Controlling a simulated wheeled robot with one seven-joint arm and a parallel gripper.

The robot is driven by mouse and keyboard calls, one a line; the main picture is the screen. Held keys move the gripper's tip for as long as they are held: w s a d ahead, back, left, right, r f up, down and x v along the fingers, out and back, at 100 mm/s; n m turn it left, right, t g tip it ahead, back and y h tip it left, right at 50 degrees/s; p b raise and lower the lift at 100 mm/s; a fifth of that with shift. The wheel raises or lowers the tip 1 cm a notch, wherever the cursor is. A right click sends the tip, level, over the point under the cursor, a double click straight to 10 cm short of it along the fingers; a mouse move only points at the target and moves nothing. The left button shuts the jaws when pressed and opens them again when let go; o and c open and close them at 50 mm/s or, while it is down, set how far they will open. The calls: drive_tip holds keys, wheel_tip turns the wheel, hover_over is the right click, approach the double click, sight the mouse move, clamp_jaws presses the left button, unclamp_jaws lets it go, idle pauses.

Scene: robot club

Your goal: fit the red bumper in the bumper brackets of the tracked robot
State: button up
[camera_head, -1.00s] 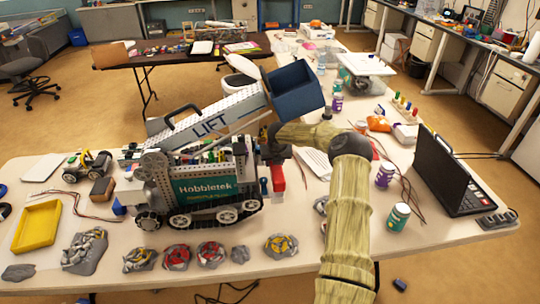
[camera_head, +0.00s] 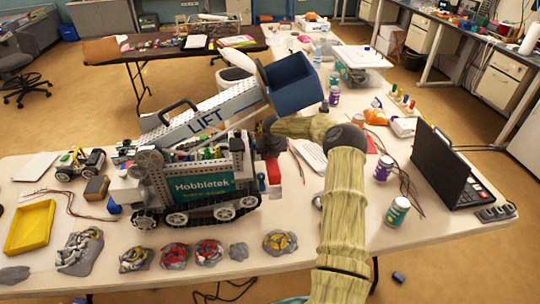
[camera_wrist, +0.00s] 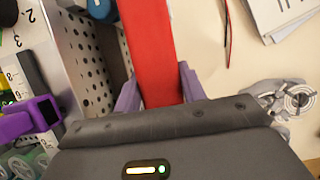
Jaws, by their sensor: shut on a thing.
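The tracked robot (camera_head: 202,184) stands on the near table, with a teal side plate and a raised lift arm. My gripper (camera_wrist: 157,88) is shut on the red bumper (camera_wrist: 150,45), its purple fingers on either side of it. In the head view the bumper (camera_head: 274,171) is held beside the robot's right end, below my dark wrist. In the wrist view the robot's perforated metal plate (camera_wrist: 88,55) lies just left of the bumper. A small blue part (camera_head: 262,182) shows at that end; I cannot tell if it is a bracket, or whether the bumper touches it.
A blue bin (camera_head: 292,82) tops the lift arm, close to my arm. A yellow tray (camera_head: 30,227) and several wheel-like parts (camera_head: 208,252) lie left and in front.

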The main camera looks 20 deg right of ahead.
drive_tip(key=shift+f+b, duration=1.35)
drive_tip(key=shift+b, duration=0.15)
drive_tip(key=shift+r, duration=0.1)
drive_tip(key=shift+r+p, duration=0.1)
drive_tip(key=shift+p, duration=0.3)
drive_tip(key=shift+f+p, duration=0.25)
drive_tip(key=shift+p, duration=1.1)
idle(0.3)
drive_tip(key=shift+w+f+p, duration=0.1)
drive_tip(key=shift+f+p, duration=0.55)
drive_tip(key=shift+f, duration=0.65)
idle(1.9)
drive_tip(key=shift+d, duration=0.1)
drive_tip(key=o, duration=1.2)
drive_tip(key=shift+o, duration=0.2)
